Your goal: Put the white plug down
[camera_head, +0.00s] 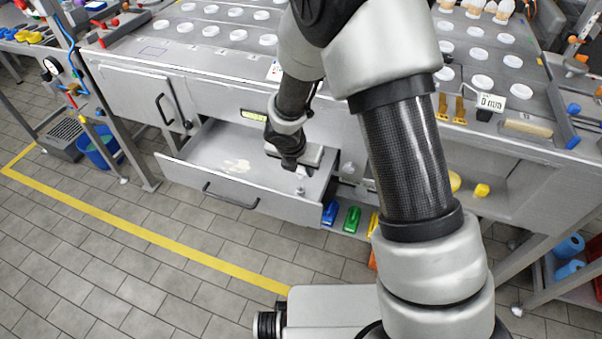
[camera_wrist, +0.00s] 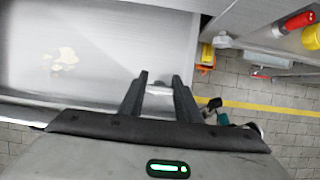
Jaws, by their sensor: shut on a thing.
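The white plug (camera_wrist: 158,90) shows in the wrist view as a small pale piece between the two dark fingers of my gripper (camera_wrist: 160,80). My gripper is shut on it. In the head view my gripper (camera_head: 298,168) is over the right end of an open grey drawer (camera_head: 205,180). The plug is small there and partly hidden by the gripper. I cannot tell whether it touches the drawer floor.
A pale yellowish patch (camera_head: 236,165) lies on the drawer floor; the floor around it is bare. A workbench (camera_head: 215,62) with several white round pieces stands above. Blue (camera_head: 330,213) and green (camera_head: 351,218) items sit right of the drawer.

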